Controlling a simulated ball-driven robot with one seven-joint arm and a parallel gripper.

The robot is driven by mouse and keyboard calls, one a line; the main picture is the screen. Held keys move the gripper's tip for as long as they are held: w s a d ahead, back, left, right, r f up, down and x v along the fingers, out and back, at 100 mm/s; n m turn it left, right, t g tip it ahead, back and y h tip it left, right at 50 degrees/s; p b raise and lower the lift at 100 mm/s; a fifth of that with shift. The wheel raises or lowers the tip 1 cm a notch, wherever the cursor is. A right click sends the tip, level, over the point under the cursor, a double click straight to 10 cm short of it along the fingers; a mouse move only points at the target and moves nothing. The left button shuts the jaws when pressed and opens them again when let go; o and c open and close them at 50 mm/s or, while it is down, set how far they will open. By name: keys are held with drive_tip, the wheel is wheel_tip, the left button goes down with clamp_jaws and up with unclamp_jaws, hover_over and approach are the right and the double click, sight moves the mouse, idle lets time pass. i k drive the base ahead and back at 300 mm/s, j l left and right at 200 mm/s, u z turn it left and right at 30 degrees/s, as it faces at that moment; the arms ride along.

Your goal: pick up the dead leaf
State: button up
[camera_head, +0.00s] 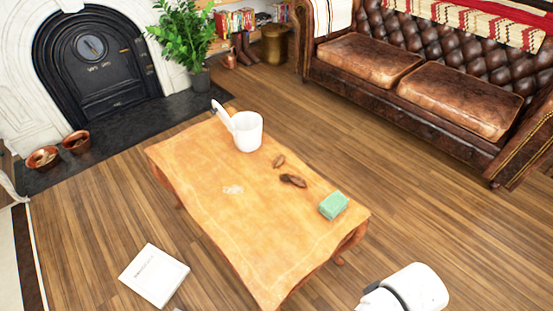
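Two small brown, shrivelled things lie on the wooden table (220,215). The smaller, lighter one (279,160) is just right of and below the white pot. The larger, darker one (293,180) is a little nearer to me. Either could be the dead leaf; they are too small to tell for certain. They lie apart and nothing covers them. My gripper is not in view; only a white rounded part of my own body shows at the bottom right.
A white pot (248,133) with a white handle-like piece stands at the table's far end. A green block (333,205) is near the right edge. A pale small thing (233,189) lies mid-table. A white book (154,275) is on the floor. A leather sofa (430,90) stands behind.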

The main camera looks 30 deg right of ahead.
sight(278, 161)
drive_tip(key=i+l, duration=0.6)
drive_tip(key=i, duration=0.2)
drive_tip(key=i+l+u, duration=0.15)
drive_tip(key=i+l, duration=0.45)
drive_tip(key=i, duration=0.25)
